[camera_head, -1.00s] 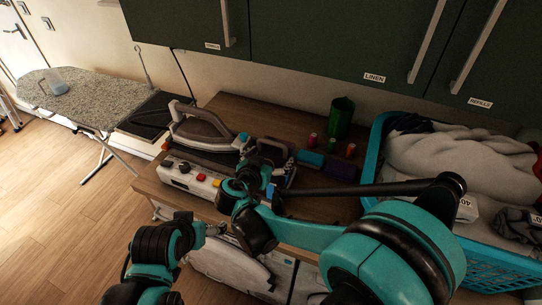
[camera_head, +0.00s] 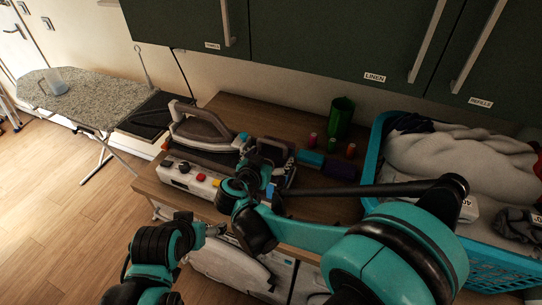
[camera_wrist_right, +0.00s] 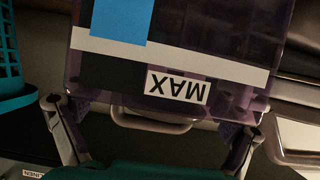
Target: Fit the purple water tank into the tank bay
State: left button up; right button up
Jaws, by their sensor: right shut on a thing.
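The purple water tank (camera_wrist_right: 190,50) fills the top of the right wrist view. It is translucent, with a white band, a blue patch and an upside-down MAX label. My right gripper (camera_wrist_right: 155,125) is shut on the tank, with a finger at each side. In the head view my right gripper (camera_head: 268,172) is at the right end of the ironing station (camera_head: 190,178) and hides most of the tank. I cannot make out the tank bay or whether the tank touches it. My left gripper (camera_head: 214,230) is low in front of the counter; its jaws are unclear.
A grey iron (camera_head: 200,122) rests on the station. Behind and right are a green jug (camera_head: 340,118), small spools (camera_head: 351,150), and a dark purple item (camera_head: 341,168). A turquoise laundry basket (camera_head: 490,262) stands at the right. Cabinets (camera_head: 330,40) hang above.

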jog(key=shift+f+b, duration=1.25)
jog(key=shift+f, duration=0.15)
dwell(0.6)
jog(key=shift+r, duration=0.15)
jog(key=shift+r+p, duration=0.9)
jog(key=shift+r, duration=0.15)
dwell(1.4)
jog(key=shift+f+b, duration=1.2)
jog(key=o, duration=1.4)
jog(key=shift+o, duration=0.8)
